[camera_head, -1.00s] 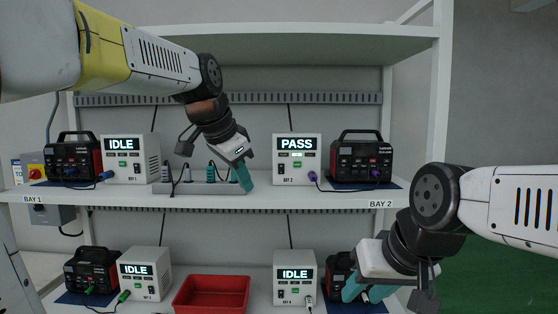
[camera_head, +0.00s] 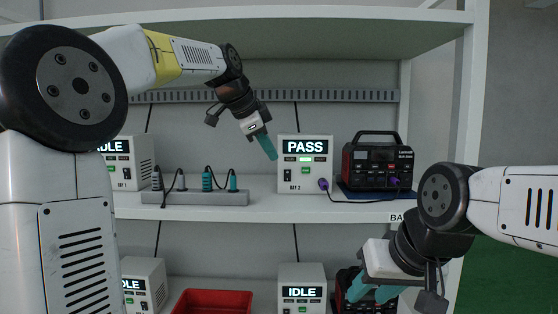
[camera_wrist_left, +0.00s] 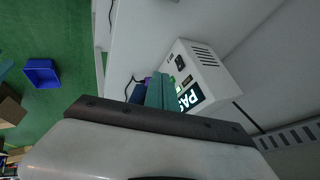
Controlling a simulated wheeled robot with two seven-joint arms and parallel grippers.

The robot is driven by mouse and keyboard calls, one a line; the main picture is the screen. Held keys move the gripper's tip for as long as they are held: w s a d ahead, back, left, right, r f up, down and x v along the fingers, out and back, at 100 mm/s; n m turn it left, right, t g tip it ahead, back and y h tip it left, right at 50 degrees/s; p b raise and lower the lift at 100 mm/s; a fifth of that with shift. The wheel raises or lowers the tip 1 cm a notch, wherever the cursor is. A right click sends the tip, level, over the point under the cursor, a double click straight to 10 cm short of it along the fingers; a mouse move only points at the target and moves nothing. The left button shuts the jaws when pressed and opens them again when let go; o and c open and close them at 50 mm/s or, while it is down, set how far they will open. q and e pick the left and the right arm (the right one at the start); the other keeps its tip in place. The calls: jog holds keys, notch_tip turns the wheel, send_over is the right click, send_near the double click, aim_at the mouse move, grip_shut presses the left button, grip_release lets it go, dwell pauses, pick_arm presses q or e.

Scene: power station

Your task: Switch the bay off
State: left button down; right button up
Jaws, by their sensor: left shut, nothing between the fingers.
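The white BAY 2 tester (camera_head: 303,153) stands on the upper shelf, its display reading PASS. It has a green button (camera_head: 305,170) and a dark rocker switch (camera_head: 288,173) low on its front. It also shows, tilted, in the left wrist view (camera_wrist_left: 208,70), with a black switch (camera_wrist_left: 180,62). My left gripper (camera_head: 270,151) is shut and empty, just left of the tester's display and in front of the shelf; its teal fingers also show in the left wrist view (camera_wrist_left: 158,93). My right gripper (camera_head: 373,290) is open, lower right, in front of a lower-shelf power station.
A red-black power station (camera_head: 378,165) stands right of the tester, joined by a purple-plugged cable (camera_head: 350,198). A power strip (camera_head: 195,198) with teal plugs lies to the left. IDLE testers (camera_head: 301,290) and a red bin (camera_head: 213,302) are below. My left arm hides much of the left side.

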aim_at(290, 177)
pick_arm(q)
jog(key=x, duration=0.8)
jog(key=shift+w+d+f, duration=0.1)
jog(key=shift+f, duration=0.2)
jog(key=w, duration=0.3)
jog(key=shift+w+d, duration=0.1)
jog(key=shift+w, duration=0.1)
jog(key=shift+w+r, duration=0.1)
jog(key=shift+w, duration=0.35)
jog(key=shift+w+r, duration=0.1)
jog(key=shift+w, duration=0.25)
